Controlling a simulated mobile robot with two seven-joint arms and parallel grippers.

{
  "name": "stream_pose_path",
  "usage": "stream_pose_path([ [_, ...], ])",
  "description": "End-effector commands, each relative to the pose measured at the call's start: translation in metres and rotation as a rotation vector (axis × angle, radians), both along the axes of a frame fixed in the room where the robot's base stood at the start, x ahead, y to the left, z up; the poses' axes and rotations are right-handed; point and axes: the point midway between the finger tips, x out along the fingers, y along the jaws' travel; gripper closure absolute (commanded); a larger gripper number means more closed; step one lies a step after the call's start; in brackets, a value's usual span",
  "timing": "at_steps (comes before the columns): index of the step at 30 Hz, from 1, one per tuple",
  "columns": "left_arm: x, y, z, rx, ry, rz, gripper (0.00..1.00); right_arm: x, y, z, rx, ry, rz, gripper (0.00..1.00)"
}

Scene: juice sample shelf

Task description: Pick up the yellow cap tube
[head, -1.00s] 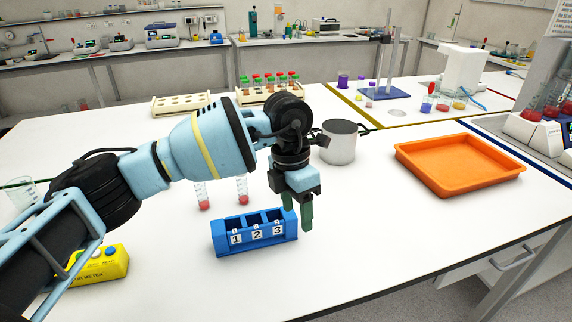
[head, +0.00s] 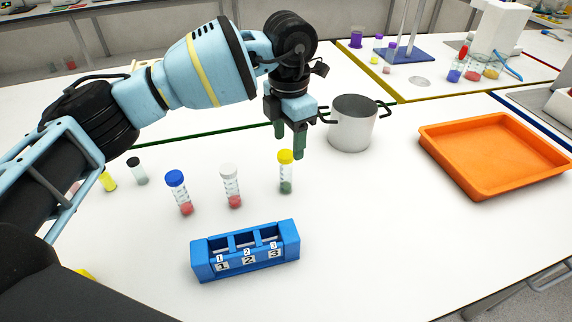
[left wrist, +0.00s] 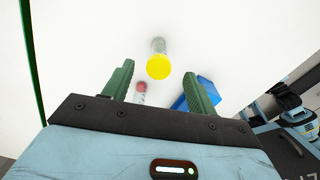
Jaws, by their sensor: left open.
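The yellow cap tube (head: 286,175) stands upright on the white table, with a yellow cap and green contents. My left gripper (head: 289,141) is open, fingers down, above and just behind the tube in the head view. In the left wrist view the yellow cap (left wrist: 158,67) shows between the open fingers (left wrist: 159,82), slightly beyond the tips, with nothing held. I cannot tell the exact height gap. My right gripper is not in view.
A white cap tube (head: 230,186) and a blue cap tube (head: 178,192) stand to the left. A blue numbered rack (head: 245,262) lies in front. A metal pot (head: 352,132) stands right of the gripper, and an orange tray (head: 480,185) farther right.

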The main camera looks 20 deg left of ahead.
Motion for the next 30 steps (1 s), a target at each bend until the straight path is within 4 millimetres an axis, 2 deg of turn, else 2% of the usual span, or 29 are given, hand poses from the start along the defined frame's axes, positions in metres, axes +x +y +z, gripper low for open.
stream_pose_path([
  [8, 0.000, 0.001, -0.023, 0.000, 0.001, 0.000, 0.43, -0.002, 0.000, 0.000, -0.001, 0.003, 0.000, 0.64],
  [14, -0.001, 0.001, -0.028, -0.001, 0.000, 0.000, 0.43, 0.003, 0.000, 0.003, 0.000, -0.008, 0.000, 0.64],
  [24, -0.004, 0.005, -0.070, 0.000, 0.000, 0.000, 0.43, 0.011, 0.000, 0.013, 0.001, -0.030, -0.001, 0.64],
  [30, -0.004, 0.005, -0.078, -0.001, -0.002, -0.001, 0.43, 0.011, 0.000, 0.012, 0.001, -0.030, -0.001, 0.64],
])
